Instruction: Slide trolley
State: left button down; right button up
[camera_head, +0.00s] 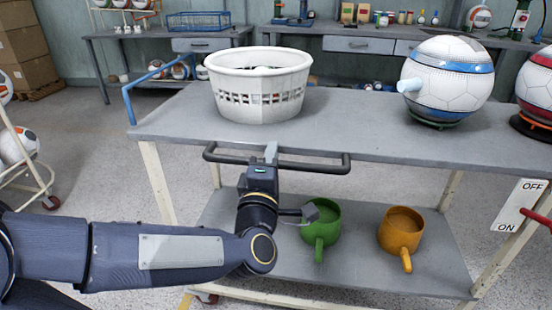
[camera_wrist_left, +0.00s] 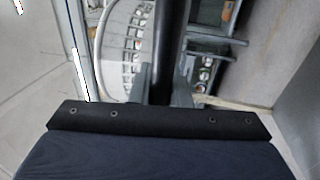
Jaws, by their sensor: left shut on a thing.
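The trolley has a grey top (camera_head: 340,125), a lower shelf (camera_head: 350,262) and pale legs. A black bar handle (camera_head: 320,165) runs along its near edge, and a blue rail (camera_head: 128,105) stands at its left end. In the head view my left gripper (camera_head: 271,153) reaches up to the bar from below and is shut on it. In the left wrist view the dark bar (camera_wrist_left: 172,45) passes between the two grey fingers (camera_wrist_left: 165,92). My right gripper is in neither view.
On the trolley top stand a white basket (camera_head: 262,90) and a white-blue ball (camera_head: 445,85) on a green ring. A green mug (camera_head: 322,228) and an orange mug (camera_head: 400,232) stand on the shelf. An OFF/ON panel (camera_head: 520,205) with a red lever is at right. Floor shows at left.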

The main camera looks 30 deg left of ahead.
pick_arm(q)
jog(key=shift+s+a+r, duration=0.1)
jog(key=shift+a+r, duration=0.05)
jog(key=shift+a, duration=0.25)
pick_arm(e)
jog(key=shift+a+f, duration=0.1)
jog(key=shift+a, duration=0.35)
pick_arm(q)
jog(key=c, duration=1.4)
grip_release()
jog(key=shift+o, duration=0.2)
jog(key=shift+d, duration=0.1)
